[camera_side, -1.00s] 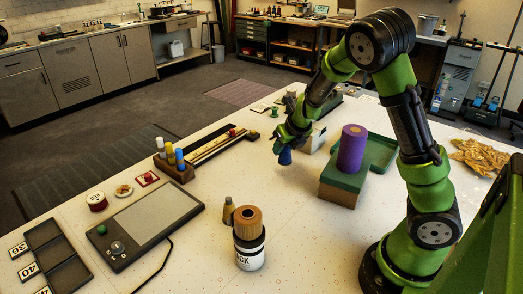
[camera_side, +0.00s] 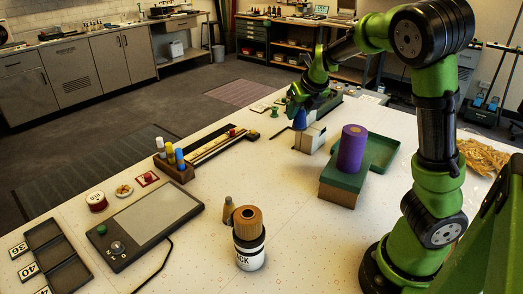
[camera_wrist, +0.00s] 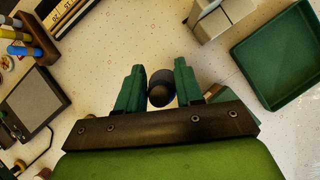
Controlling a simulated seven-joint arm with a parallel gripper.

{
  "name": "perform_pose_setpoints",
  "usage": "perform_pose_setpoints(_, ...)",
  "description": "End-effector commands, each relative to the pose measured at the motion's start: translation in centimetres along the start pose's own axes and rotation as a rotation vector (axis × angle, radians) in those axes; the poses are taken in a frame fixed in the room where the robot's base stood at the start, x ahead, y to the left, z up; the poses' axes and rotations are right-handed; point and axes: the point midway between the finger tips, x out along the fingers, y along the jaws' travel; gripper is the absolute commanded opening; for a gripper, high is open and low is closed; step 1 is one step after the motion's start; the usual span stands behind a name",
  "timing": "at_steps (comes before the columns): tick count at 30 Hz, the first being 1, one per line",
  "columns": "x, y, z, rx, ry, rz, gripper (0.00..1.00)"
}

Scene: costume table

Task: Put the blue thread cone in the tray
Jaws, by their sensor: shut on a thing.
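The blue thread cone (camera_side: 300,119) hangs under my gripper (camera_side: 306,104) in the side view, near the small pale boxes. In the wrist view my gripper (camera_wrist: 160,90) is shut on the cone (camera_wrist: 161,86). There only its dark round top and a little blue show between the two green fingers. The green tray (camera_side: 390,154) lies on the table to the right of the cone, partly hidden behind a purple cone and a box. In the wrist view the tray (camera_wrist: 244,62) is at the upper right, apart from my gripper, and its visible floor is empty.
A purple cone (camera_side: 351,150) stands on a green-topped box (camera_side: 340,187) in front of the tray. Pale boxes (camera_side: 309,138) stand left of the tray. A marker holder (camera_side: 179,172) and a tablet (camera_side: 150,222) are at left. A labelled container (camera_side: 249,254) stands in front.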

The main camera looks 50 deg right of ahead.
Motion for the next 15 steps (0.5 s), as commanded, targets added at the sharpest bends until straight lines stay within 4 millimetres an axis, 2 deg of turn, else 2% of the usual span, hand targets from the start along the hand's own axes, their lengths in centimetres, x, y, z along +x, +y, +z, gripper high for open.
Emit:
perform_pose_setpoints(1,-0.1,-1.4,-0.1,0.028,0.0,-0.016,0.07)
perform_pose_setpoints(8,-0.7,-8.1,-1.2,0.159,0.0,-0.094,0.07)
perform_pose_setpoints(15,-2.4,-17.1,-4.3,0.353,0.0,-0.205,0.07)
